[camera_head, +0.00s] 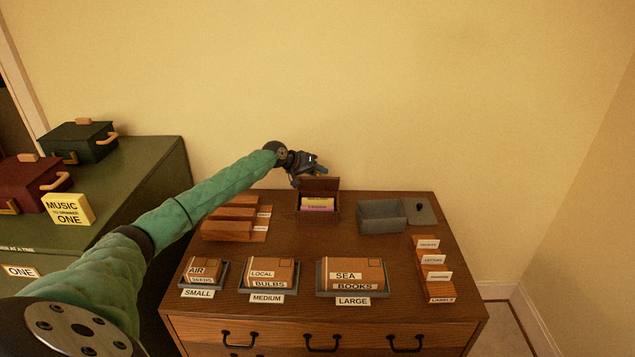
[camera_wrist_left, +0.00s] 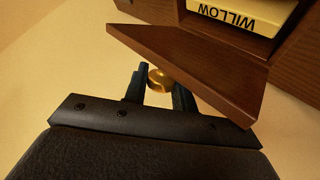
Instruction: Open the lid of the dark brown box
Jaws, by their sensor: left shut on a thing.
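The dark brown box (camera_head: 318,216) stands at the back middle of the wooden desk. Its lid (camera_head: 320,184) is raised, tilted up at the back, and the inside shows a yellow and a pink item. My left gripper (camera_head: 301,177) is behind and a little left of the lid. In the left wrist view the lid (camera_wrist_left: 190,70) spans the middle, and my left gripper (camera_wrist_left: 160,90) is shut on a round brass knob (camera_wrist_left: 160,79) at the lid. A yellow item (camera_wrist_left: 240,14) marked WILLOW lies in the box. My right gripper is not in view.
A grey open box (camera_head: 381,216) with its lid beside it stands right of the brown box. Wooden racks (camera_head: 232,218) are at left. Labelled cartons (camera_head: 268,273) line the front, and a label rack (camera_head: 432,266) stands right. A green cabinet (camera_head: 140,190) is at far left.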

